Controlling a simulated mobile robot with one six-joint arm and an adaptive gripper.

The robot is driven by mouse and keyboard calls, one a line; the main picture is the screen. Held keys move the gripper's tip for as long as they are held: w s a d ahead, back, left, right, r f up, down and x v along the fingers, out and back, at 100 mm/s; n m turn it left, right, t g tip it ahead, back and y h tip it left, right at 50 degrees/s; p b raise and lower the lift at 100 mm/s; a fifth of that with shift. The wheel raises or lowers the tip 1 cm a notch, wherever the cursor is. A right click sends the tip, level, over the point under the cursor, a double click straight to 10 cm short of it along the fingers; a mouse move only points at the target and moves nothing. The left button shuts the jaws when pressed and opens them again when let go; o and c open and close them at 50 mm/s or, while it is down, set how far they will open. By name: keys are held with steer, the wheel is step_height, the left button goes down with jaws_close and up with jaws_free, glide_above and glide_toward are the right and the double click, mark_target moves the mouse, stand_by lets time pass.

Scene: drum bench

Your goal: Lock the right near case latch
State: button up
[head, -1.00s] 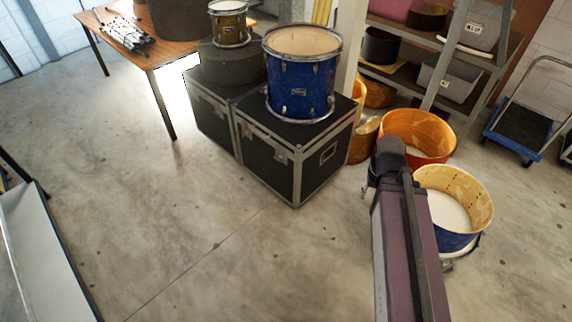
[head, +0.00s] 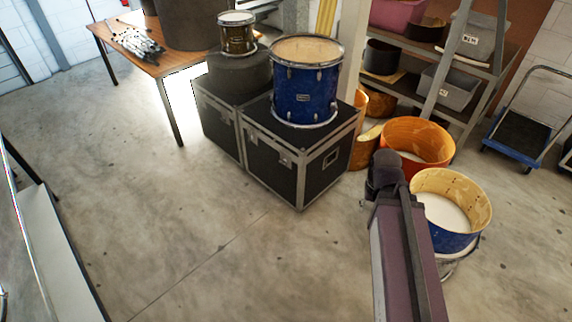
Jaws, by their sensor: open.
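Two black flight cases with silver edges stand side by side on the floor. The near one (head: 272,169) carries a blue drum (head: 305,85), and the far one (head: 216,122) carries a round dark case (head: 238,72). Small metal fittings show on the front of the near case (head: 285,158). They are too small to tell whether they are latches, or locked or unlocked. I cannot pick out the latch of the task. Part of my arm stands at lower right. My gripper is not in view.
Open drum shells, orange (head: 417,139) and blue (head: 450,242), stand right of the cases. A wooden table (head: 165,66) is at back left, a shelf rack (head: 500,60) and a trolley (head: 518,140) at right. A pale bench (head: 62,265) edges the left. The middle floor is clear.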

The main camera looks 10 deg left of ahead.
steer(key=shift+a, duration=0.15)
steer(key=m+t+y+b, duration=0.8)
steer(key=m+t+b, duration=0.45)
steer(key=b, duration=4.35)
glide_toward(284, 164)
steer(key=shift+s+d+f+n+t, duration=0.15)
steer(key=shift+s+f+n+t, duration=0.2)
steer(key=shift+s+t, duration=0.1)
steer(key=shift+s+d+f+n+t, duration=0.1)
steer(key=shift+s+f+n+t, duration=0.15)
steer(key=shift+s, duration=0.25)
steer(key=b+x, duration=0.2)
steer(key=x, duration=1.1)
steer(key=shift+w+a, duration=0.2)
steer(key=shift+w, duration=0.15)
